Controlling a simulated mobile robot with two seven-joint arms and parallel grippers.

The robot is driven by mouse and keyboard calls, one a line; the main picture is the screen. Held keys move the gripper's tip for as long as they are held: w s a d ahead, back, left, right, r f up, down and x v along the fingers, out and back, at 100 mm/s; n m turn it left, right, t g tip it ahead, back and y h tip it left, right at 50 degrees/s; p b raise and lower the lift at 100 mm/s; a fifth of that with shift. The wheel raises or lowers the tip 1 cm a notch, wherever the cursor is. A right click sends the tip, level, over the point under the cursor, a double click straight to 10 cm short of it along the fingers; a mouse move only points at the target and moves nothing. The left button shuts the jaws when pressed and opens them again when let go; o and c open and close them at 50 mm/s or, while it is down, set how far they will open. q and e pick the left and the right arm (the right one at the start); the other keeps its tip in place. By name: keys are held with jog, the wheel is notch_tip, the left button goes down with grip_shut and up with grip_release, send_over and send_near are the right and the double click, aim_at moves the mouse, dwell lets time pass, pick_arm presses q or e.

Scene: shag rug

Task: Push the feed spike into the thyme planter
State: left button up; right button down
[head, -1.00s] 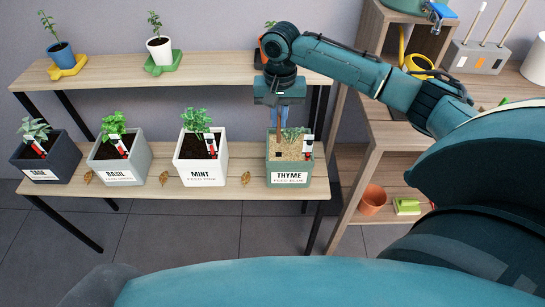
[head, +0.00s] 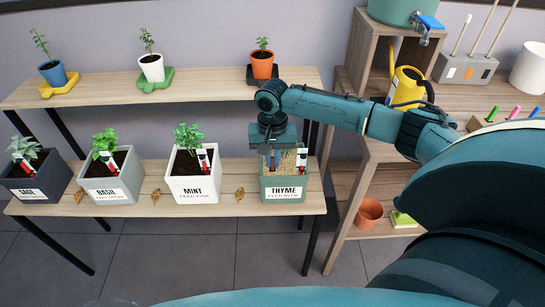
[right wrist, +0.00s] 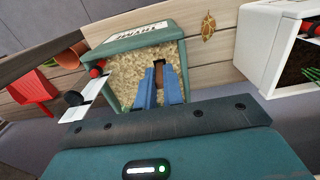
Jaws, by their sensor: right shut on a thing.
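The thyme planter (head: 285,193) is a green square pot labelled "THYME FEED BLUE" at the right end of the lower shelf. It is filled with pale granular material. My right gripper (head: 272,158) points down over it, its blue fingers low at the pot's mouth. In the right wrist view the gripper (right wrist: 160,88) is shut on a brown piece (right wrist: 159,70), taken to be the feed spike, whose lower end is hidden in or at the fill. My left gripper is not in view.
The mint (head: 195,187), basil (head: 110,188) and sage (head: 35,182) planters stand to the left on the same shelf, with dry leaves between them. The upper shelf (head: 200,86) holds small potted seedlings. Coloured spikes (head: 513,113) stand at the right beside a yellow watering can (head: 405,88).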

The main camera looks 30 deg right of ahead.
jog(key=c, duration=1.6)
grip_release()
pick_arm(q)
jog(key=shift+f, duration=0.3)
pick_arm(e)
jog(key=shift+o, duration=0.4)
